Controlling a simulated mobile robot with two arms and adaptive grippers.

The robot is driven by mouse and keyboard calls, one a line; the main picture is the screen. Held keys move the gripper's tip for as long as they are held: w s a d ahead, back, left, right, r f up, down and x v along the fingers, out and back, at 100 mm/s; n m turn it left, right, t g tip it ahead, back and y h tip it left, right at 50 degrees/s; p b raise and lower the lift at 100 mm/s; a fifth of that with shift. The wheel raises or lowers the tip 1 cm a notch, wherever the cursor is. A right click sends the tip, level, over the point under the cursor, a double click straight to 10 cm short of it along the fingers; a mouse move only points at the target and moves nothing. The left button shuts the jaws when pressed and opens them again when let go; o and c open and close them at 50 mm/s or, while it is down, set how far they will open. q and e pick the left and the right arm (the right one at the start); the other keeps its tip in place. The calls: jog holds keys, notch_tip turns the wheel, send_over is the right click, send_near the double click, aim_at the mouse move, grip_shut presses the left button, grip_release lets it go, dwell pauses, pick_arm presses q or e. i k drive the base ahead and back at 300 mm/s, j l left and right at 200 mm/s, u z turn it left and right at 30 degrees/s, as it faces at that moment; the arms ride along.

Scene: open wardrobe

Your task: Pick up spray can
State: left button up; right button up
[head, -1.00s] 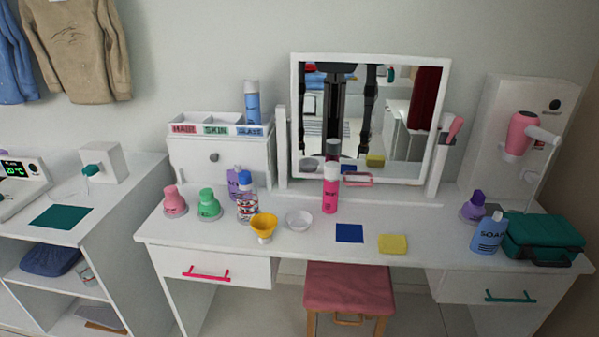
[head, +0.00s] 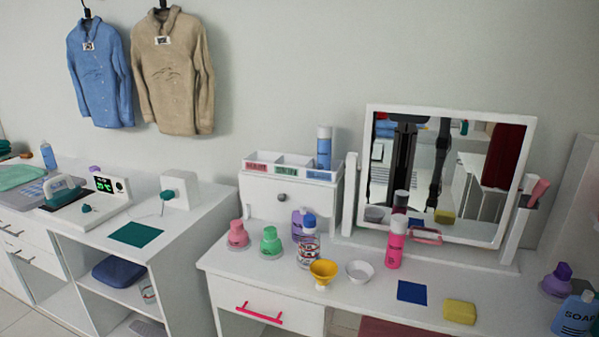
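A pink can with a pale cap (head: 395,243) stands upright on the white dressing table, in front of the mirror. A blue can with a pale cap (head: 324,147) stands upright in the right compartment of the white organizer box (head: 283,195); its lower part is hidden by the compartment wall. I cannot tell from the picture which of these is the spray can. Neither of my grippers is in view.
The mirror (head: 365,160) stands behind.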

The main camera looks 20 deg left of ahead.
aim_at(396, 242)
jog(key=i+l+u, duration=0.3)
jog(key=i+l, duration=0.55)
